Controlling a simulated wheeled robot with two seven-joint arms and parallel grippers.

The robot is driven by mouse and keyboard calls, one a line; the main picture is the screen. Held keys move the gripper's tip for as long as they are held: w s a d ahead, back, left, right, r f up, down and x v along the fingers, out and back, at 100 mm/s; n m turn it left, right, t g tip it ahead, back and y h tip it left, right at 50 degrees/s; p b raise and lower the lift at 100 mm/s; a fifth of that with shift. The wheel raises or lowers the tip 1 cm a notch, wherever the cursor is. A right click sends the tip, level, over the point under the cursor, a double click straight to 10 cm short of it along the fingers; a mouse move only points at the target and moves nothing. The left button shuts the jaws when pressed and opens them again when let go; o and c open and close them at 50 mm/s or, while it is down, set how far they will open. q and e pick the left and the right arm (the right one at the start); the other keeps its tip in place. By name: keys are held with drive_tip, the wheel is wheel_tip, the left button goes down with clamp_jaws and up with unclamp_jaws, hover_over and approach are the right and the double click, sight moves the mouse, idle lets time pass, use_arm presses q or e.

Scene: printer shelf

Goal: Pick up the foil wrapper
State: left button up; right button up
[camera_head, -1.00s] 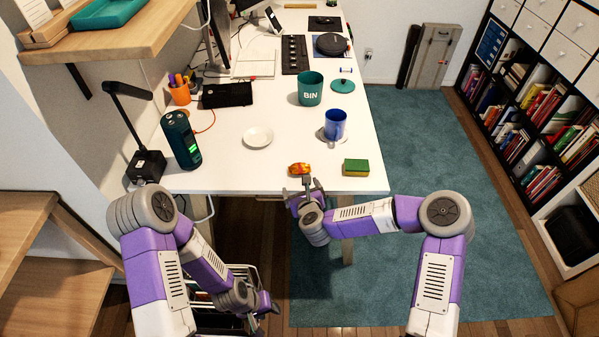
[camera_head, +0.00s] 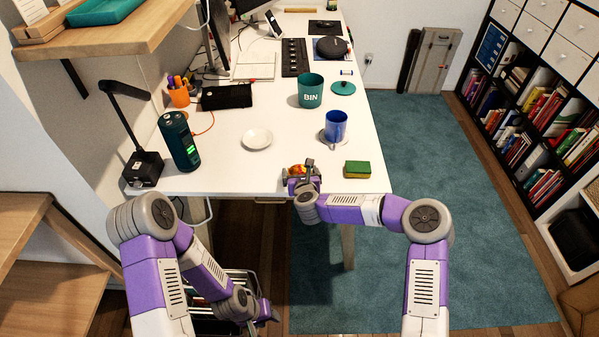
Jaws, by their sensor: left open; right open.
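The orange-red foil wrapper (camera_head: 296,169) lies near the front edge of the white table, mostly hidden behind my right gripper. My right gripper (camera_head: 301,174) is open and right at the wrapper, with its fingers over or around it; I cannot tell whether they touch it. My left gripper (camera_head: 268,309) is open and empty, low in front of the table and well below its top.
A green-and-yellow sponge (camera_head: 357,169) lies just right of my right gripper. A blue cup (camera_head: 335,125) on a saucer, a teal bin (camera_head: 310,91) and a white dish (camera_head: 257,139) stand farther back. The table's (camera_head: 230,178) front middle is clear.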

drive_tip(key=c, duration=1.1)
